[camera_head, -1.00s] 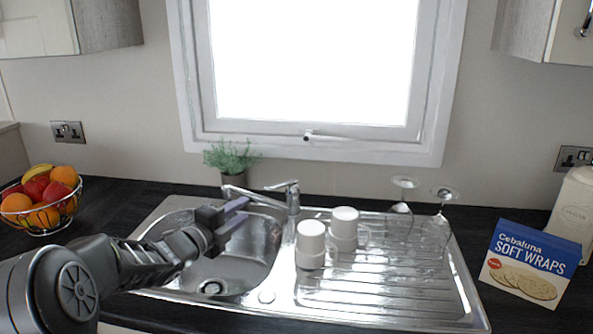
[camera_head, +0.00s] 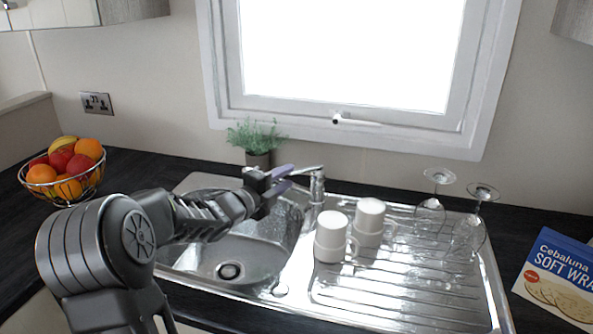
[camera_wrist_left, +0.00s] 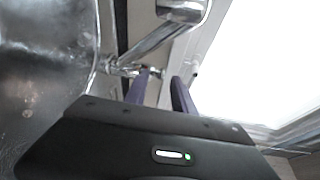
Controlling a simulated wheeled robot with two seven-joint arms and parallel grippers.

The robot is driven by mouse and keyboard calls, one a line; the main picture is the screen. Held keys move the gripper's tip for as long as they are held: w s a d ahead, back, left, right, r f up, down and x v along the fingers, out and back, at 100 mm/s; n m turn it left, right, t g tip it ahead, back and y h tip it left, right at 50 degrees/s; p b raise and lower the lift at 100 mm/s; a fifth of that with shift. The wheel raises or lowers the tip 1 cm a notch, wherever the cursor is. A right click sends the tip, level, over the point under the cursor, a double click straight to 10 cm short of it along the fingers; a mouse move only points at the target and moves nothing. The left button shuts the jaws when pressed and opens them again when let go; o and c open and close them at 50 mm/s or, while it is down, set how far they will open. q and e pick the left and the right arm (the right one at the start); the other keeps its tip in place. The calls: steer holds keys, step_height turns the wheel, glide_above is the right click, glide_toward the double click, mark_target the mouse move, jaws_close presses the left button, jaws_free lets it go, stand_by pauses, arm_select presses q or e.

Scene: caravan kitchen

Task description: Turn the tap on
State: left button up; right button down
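The chrome tap (camera_head: 317,187) stands at the back edge of the sink, with its lever (camera_head: 304,169) on top pointing left. My left gripper (camera_head: 288,178) is over the sink's back edge, just left of the tap, with its two purple fingers apart and nothing held. In the left wrist view, the fingers (camera_wrist_left: 162,90) point toward the tap's chrome parts (camera_wrist_left: 150,45), with a gap between the fingers. Whether a finger touches the tap is not clear. The spout is mostly hidden behind the gripper in the head view. My right gripper is not in view.
The sink bowl (camera_head: 245,262) is empty. White mugs (camera_head: 330,240) and upturned glasses (camera_head: 430,210) stand on the drainer (camera_head: 375,290), right of the tap. A potted plant (camera_head: 256,150) is behind the gripper. A fruit basket (camera_head: 65,185) is left; a wraps box (camera_head: 560,278) is right.

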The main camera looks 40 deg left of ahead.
mark_target(296, 171)
arm_select(q)
steer(key=w, duration=0.5)
steer(key=shift+f+p, duration=0.2)
steer(key=shift+p, duration=0.2)
jaws_close()
stand_by(1.0)
